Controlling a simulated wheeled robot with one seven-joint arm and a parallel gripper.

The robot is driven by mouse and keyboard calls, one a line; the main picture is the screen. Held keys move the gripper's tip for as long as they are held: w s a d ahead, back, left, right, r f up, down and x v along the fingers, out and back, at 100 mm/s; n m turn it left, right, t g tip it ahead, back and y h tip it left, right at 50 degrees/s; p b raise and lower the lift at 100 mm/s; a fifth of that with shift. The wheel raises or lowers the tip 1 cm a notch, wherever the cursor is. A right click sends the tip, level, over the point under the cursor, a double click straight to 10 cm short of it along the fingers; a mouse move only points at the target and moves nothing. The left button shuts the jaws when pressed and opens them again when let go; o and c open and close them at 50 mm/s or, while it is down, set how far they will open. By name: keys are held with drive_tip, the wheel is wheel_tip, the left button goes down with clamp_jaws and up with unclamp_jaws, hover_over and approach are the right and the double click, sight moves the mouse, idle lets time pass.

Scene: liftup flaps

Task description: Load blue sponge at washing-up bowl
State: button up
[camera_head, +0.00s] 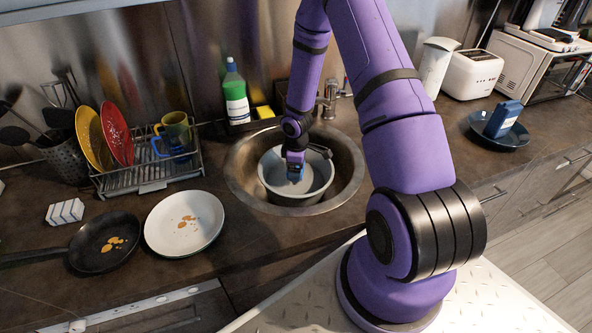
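The washing-up bowl (318,186) is a pale grey round bowl standing in the round metal sink in the middle. My gripper (295,176) points down inside the bowl's outline, seen from above. A small blue patch, perhaps the blue sponge (297,172), shows at the fingertips. It is too small and too hidden by the gripper to tell whether it is held or lies in the bowl. The finger opening is not clear.
The faucet (329,100) stands behind the bowl, close to my arm. A dish rack (148,177), white plate (184,224) and pan (104,243) are left; a dark dish (515,137) holds a blue box (503,118).

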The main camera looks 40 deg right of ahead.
drive_tip(key=shift+r, duration=3.45)
wheel_tip(320, 180, up, 4)
idle(0.9)
